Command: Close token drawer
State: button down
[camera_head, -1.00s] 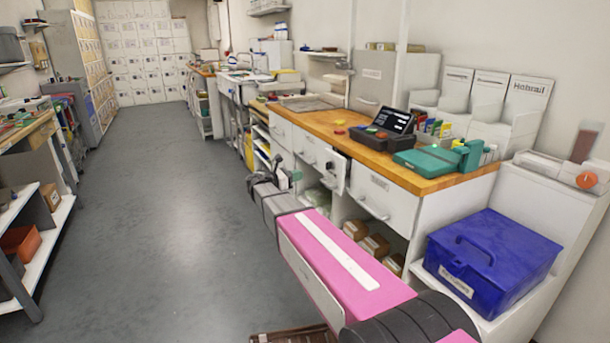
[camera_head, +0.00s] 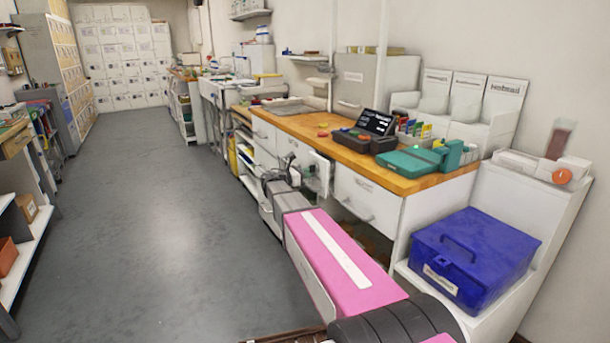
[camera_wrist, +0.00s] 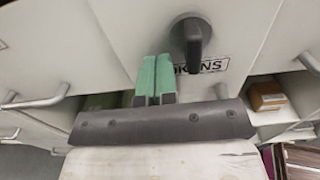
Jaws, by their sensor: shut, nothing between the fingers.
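The token drawer (camera_head: 321,174) is in the white counter front, and its front stands out from the neighbouring fronts in the head view. In the wrist view its pale front (camera_wrist: 245,35) bears a dark knob (camera_wrist: 192,38) and a label (camera_wrist: 210,66) reading "OKENS", its first letter hidden by my fingers. My gripper (camera_wrist: 155,80) is shut and empty, its green fingertips side by side at the drawer front, left of and below the knob. I cannot tell whether they touch it. In the head view my gripper (camera_head: 292,163) is small and partly hidden by my arm.
Another drawer (camera_head: 367,200) with a bar handle is to the right. The wooden worktop (camera_head: 300,128) above carries a dark terminal (camera_head: 375,125) and a green device (camera_head: 410,161). A blue box (camera_head: 475,255) sits on a low ledge at right. The grey floor (camera_head: 150,220) at left is clear.

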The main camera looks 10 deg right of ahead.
jog(key=shift+d, duration=0.1)
jog(key=shift+x, duration=2.2)
jog(key=shift+w, duration=0.1)
